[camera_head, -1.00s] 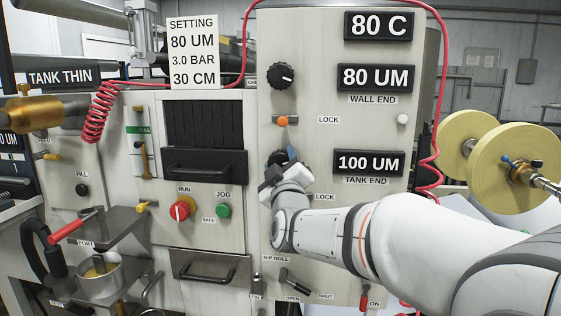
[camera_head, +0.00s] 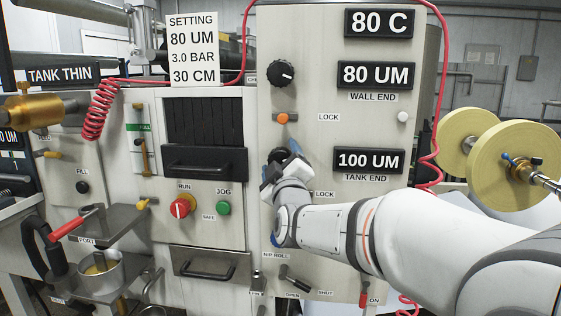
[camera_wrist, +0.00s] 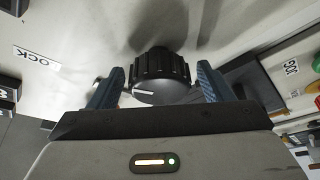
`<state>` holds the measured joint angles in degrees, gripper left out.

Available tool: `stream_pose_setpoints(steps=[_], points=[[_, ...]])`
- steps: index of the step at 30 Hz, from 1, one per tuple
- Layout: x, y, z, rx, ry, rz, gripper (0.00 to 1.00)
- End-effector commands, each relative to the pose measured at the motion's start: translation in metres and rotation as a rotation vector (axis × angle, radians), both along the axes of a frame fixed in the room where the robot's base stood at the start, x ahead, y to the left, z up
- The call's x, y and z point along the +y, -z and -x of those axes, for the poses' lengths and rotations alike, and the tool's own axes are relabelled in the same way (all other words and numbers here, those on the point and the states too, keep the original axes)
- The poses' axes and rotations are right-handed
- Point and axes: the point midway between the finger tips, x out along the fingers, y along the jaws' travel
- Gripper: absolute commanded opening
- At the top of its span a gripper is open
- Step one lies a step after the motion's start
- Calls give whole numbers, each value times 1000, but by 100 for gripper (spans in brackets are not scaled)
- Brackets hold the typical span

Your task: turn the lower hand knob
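The lower hand knob (camera_wrist: 160,78) is black and ribbed with a white pointer line. It stands on the pale panel between the fingers in the wrist view. In the head view the lower knob (camera_head: 281,155) is partly hidden behind my gripper (camera_head: 283,164). My gripper (camera_wrist: 160,88) is open, with one blue finger on each side of the knob and a visible gap at each side. The tank end display (camera_head: 368,161) to its right reads 100 UM.
The wall end display (camera_head: 376,75) reads 80 UM. A setting card (camera_head: 193,50) reads 80 UM. A red coiled hose (camera_head: 101,110) hangs at the left.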

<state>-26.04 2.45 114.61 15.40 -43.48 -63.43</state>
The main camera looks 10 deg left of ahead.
Motion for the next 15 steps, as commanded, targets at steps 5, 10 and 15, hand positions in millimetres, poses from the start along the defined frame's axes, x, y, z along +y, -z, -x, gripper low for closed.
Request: stream_pose_setpoints(steps=[5,10,15], points=[[0,0,0,0,0,0,74],[-2,1,8,-1,-1,0,74],[-9,8,34,0,-1,0,74]])
